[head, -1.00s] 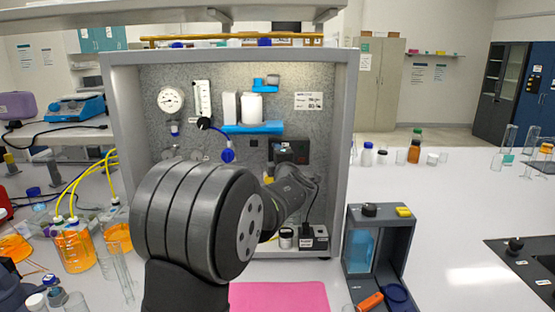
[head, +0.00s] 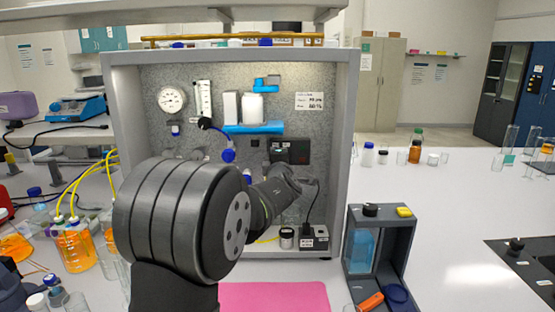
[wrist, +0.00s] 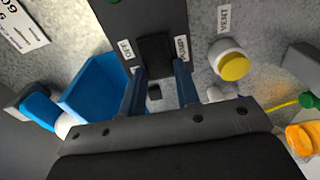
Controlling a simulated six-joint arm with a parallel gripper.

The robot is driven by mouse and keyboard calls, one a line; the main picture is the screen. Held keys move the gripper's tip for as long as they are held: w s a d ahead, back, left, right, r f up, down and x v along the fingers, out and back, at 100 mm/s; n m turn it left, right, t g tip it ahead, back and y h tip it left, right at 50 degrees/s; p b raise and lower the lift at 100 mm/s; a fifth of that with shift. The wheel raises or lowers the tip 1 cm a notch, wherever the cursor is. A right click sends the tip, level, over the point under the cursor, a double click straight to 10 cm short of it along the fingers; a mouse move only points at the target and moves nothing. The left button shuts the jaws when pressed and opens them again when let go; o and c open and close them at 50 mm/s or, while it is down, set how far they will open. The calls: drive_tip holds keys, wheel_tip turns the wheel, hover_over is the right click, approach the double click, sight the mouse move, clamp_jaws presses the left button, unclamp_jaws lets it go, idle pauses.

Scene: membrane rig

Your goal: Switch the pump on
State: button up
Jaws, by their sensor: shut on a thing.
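The pump's dark switch box (head: 297,150) is mounted on the speckled back panel of the rig; it also shows in the wrist view (wrist: 150,15). My gripper (wrist: 160,78) is shut on this knob, with a blue finger on each side. In the head view my gripper (head: 277,153) is at the left part of the box, and my arm hides part of the panel. A bit of green (wrist: 118,2) shows at the wrist view's top edge.
A white bottle (head: 252,107) stands on a blue shelf above the box. A gauge (head: 171,99) and flow meter are at the left. A plug block (head: 314,238) and small jar sit below. A grey rack (head: 352,240) stands at the right. A pink mat (head: 275,297) lies in front.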

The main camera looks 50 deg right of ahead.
drive_tip(key=o, duration=1)
drive_tip(key=shift+s+a, duration=0.1)
drive_tip(key=shift+s, duration=0.05)
drive_tip(key=v, duration=1.7)
